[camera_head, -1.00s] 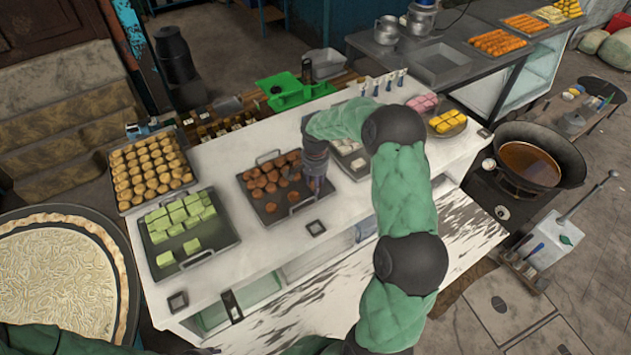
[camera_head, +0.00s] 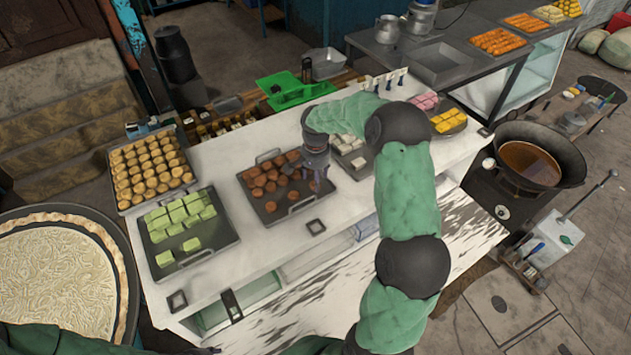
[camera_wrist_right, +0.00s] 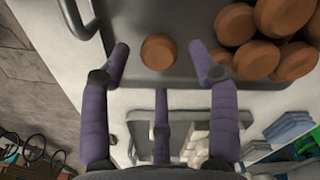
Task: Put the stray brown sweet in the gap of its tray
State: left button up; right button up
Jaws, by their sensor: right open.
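The dark grey tray (camera_head: 252,216) of round brown sweets stands on the white counter. A single brown sweet (camera_wrist_right: 158,52) lies on the tray, apart from the others, in the right wrist view. My right gripper (camera_head: 319,184) is over the tray's right edge. In the right wrist view its fingers (camera_wrist_right: 158,60) are open and spread to either side of the single sweet, with nothing held. A cluster of brown sweets (camera_wrist_right: 262,35) lies to the right there. My left gripper is out of view.
A tray of green sweets (camera_head: 212,240) stands left of the brown ones, and a tray of white sweets (camera_head: 350,145) stands close on the right. The tray's handle (camera_wrist_right: 78,18) sticks up by its edge. Bare counter (camera_head: 285,250) lies in front.

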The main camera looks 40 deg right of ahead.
notch_tip(320, 180, up, 10)
jog(key=b, duration=0.1)
dwell(0.6)
